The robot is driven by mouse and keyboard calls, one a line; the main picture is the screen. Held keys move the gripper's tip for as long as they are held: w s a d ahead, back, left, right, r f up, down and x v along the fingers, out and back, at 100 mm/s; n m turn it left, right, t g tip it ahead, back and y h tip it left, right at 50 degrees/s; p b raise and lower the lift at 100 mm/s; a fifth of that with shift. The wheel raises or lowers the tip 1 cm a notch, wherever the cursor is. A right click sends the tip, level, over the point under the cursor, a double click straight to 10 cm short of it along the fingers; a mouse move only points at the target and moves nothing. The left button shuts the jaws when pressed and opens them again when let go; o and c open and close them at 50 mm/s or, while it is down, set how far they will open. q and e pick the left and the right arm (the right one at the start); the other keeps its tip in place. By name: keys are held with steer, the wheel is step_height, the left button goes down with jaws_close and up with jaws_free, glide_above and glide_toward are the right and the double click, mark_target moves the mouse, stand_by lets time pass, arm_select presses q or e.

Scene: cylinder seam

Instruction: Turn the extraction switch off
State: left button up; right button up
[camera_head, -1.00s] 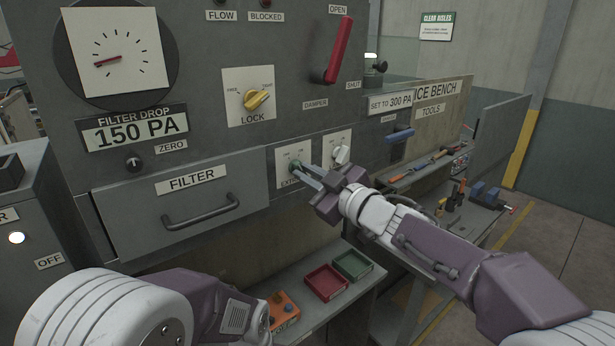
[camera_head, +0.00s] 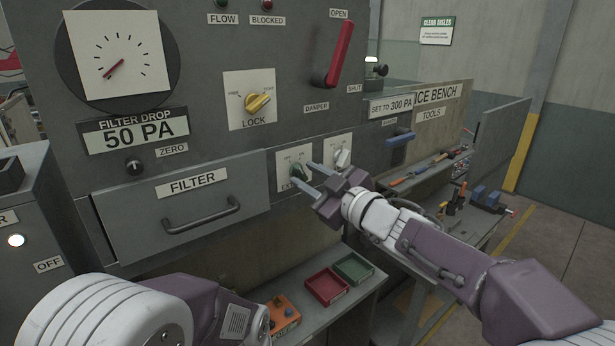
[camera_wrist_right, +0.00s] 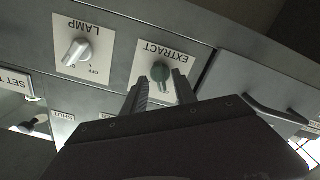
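The plate's small position marks are too small to read. My left gripper is hidden; only its arm shows.
A white LAMP knob (camera_head: 343,158) is close on the right. The yellow LOCK knob (camera_head: 258,102) and red damper lever (camera_head: 338,55) are above. The filter display (camera_head: 134,134) reads 50 PA. Red (camera_head: 327,286) and green trays (camera_head: 353,268) stand on the shelf below.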

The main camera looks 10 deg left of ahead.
steer(key=b+v, duration=0.2)
steer(key=v, duration=0.6)
steer(key=shift+s+d, duration=0.2)
steer(key=shift+s, duration=0.05)
steer(key=w+d+f+m+h+b, duration=0.1)
steer(key=d+f+m+h+b, duration=0.25)
steer(key=d+f, duration=0.5)
steer(key=w+d+f+m+h+b, duration=0.2)
steer(key=d+f+m+h, duration=0.25)
steer(key=f, duration=0.75)
steer(key=w+d+f+m+h+b, duration=0.1)
steer(key=d+f+m+h+b, duration=0.2)
steer(key=d+f+m, duration=0.5)
steer(key=s+d+f+g+h, duration=0.35)
steer(key=s+f, duration=0.35)
steer(key=f, duration=0.6)
steer(key=s+f+g, duration=0.3)
steer(key=s, duration=0.4)
steer(key=s+f+g, duration=0.3)
steer(key=s, duration=0.5)
steer(key=shift+s+d+f+m, duration=0.15)
steer(key=shift+d+f+m, duration=0.2)
steer(key=shift+d+m, duration=0.1)
